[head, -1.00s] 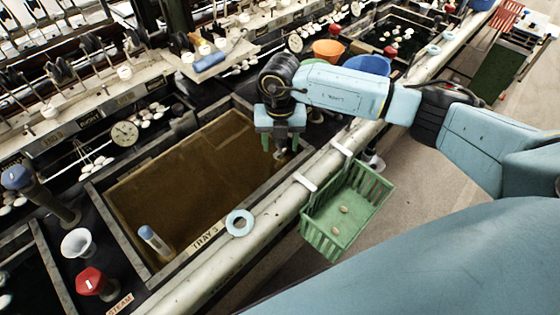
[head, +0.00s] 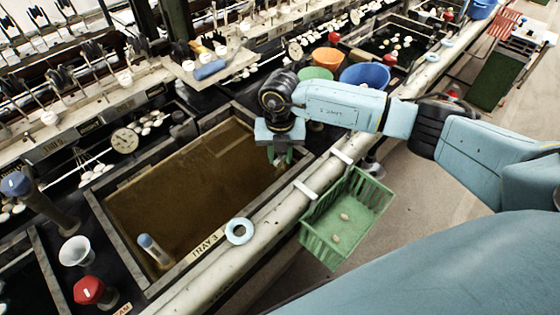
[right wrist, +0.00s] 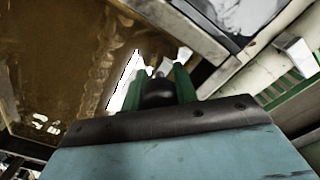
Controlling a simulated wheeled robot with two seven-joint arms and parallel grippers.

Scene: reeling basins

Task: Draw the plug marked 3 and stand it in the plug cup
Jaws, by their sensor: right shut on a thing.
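My right gripper (head: 281,160) reaches down into the right corner of the brown-water basin (head: 206,246), whose rim reads TRAY 3. In the right wrist view its green fingers (right wrist: 166,82) are shut on a small greyish thing between them, apparently the plug. Fingers and glare mostly hide it, and no mark 3 is readable. A white flared cup (head: 76,251) stands on the dark ledge at the lower left. I cannot tell whether it is the plug cup. My left gripper is not in view.
A pale blue ring (head: 239,231) lies on the front rim. A blue-topped tube (head: 152,247) stands in the basin's near left corner. A green basket (head: 345,215) hangs on the front rail. Orange (head: 327,60), green and blue bowls stand behind my right arm. A red knob (head: 90,290) is at lower left.

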